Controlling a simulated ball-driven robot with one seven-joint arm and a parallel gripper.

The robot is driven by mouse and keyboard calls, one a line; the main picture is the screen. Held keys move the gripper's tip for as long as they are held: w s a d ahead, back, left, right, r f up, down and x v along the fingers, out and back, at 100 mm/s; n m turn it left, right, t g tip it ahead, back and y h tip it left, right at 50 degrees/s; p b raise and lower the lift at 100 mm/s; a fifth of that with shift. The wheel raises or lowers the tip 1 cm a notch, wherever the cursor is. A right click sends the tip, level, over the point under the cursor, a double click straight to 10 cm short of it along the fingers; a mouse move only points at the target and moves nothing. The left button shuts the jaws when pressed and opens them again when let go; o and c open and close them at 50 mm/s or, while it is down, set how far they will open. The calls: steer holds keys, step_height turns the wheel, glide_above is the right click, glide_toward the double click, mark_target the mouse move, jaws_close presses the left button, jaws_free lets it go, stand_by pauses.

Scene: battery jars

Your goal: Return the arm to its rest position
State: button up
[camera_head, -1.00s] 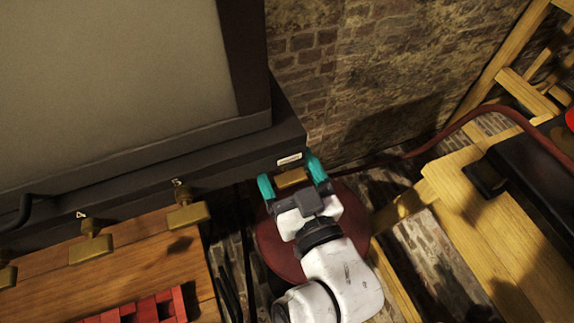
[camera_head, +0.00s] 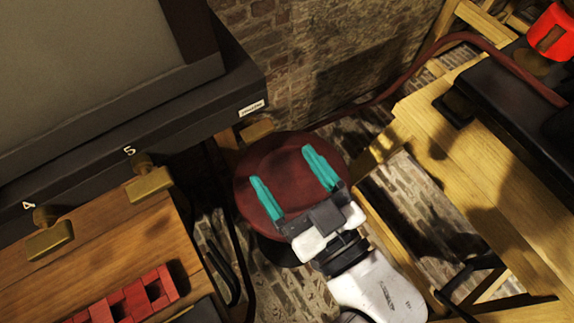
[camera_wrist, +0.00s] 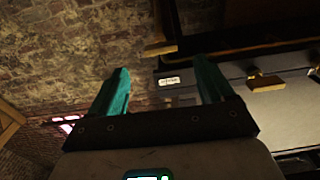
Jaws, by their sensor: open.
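My gripper (camera_head: 293,182) has two teal fingers spread wide apart with nothing between them. In the head view it shows above a round dark red stool seat (camera_head: 250,208), in the gap between the left wooden bench and the right wooden table. I cannot tell its height above the seat. In the wrist view the gripper (camera_wrist: 163,82) points toward the brick wall, with the dark cabinet on the right.
A dark cabinet (camera_head: 130,120) with brass knobs (camera_head: 148,183) stands at left above a wooden bench (camera_head: 100,245). At right, a wooden table (camera_head: 450,150) bears a black box and red hose (camera_head: 500,60). A brick wall (camera_head: 340,60) is behind.

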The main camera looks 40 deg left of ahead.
stand_by(0.4)
steer(key=w+d+f+m+h, duration=0.3)
steer(key=d+f+h, duration=0.2)
steer(key=d+f, duration=0.4)
steer(key=w+d+f+m+h, duration=0.25)
steer(key=d+f+h, duration=0.35)
steer(key=d, duration=0.4)
steer(key=s+d+f+m+g+h, duration=0.3)
steer(key=s+d+f+m, duration=0.1)
steer(key=d, duration=0.5)
steer(key=s+d+f+m+g+h, duration=0.2)
steer(key=s+d+f+m, duration=0.2)
steer(key=s+d, duration=0.5)
steer(key=shift+s+d+f+g+h, duration=0.3)
steer(key=shift+d+f+g+h, duration=0.1)
steer(key=shift+d+f, duration=0.45)
steer(key=shift+a, duration=0.1)
